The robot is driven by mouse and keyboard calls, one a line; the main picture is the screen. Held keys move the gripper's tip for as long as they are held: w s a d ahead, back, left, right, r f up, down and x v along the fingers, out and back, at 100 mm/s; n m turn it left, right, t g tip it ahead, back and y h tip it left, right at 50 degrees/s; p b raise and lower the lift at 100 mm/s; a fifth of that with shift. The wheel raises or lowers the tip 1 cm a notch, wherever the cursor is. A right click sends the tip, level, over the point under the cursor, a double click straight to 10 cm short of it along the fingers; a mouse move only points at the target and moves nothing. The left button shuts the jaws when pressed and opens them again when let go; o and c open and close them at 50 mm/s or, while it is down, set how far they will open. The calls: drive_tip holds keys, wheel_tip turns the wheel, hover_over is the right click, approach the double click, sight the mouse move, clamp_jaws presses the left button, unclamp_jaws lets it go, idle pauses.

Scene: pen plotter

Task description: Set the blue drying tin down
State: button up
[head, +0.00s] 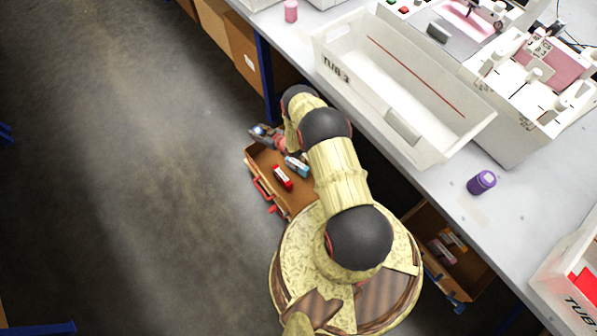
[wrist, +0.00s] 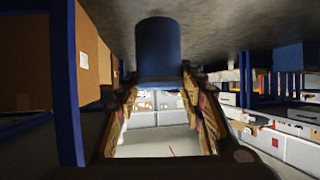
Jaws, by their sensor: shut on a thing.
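The blue drying tin (wrist: 159,48) is a plain dark blue cylinder in the wrist view. It sits between the fingertips of my gripper (wrist: 160,80), which is shut on it. In the head view my gripper (head: 266,136) is past the end of my arm, low beside the bench, near the far end of an open brown drawer (head: 252,155). The tin is small and partly hidden there, so I cannot tell its height above the floor or drawer.
The drawer holds a red tin (head: 282,177) and a light blue one (head: 297,166). Another open drawer (head: 470,276) with several items is at lower right. On the bench are a white tub (head: 340,76), a purple tin (head: 482,182) and a pink tin (head: 291,10). Floor at left is clear.

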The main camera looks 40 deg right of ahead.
sight(259, 148)
drive_tip(key=shift+s+d+f, duration=0.15)
drive_tip(key=shift+s+f, duration=0.05)
drive_tip(key=shift+f, duration=0.65)
wheel_tip(259, 148, down, 18)
drive_tip(key=b, duration=0.8)
drive_tip(key=shift+f, duration=0.2)
drive_tip(key=shift+r, duration=0.1)
drive_tip(key=o, duration=1.2)
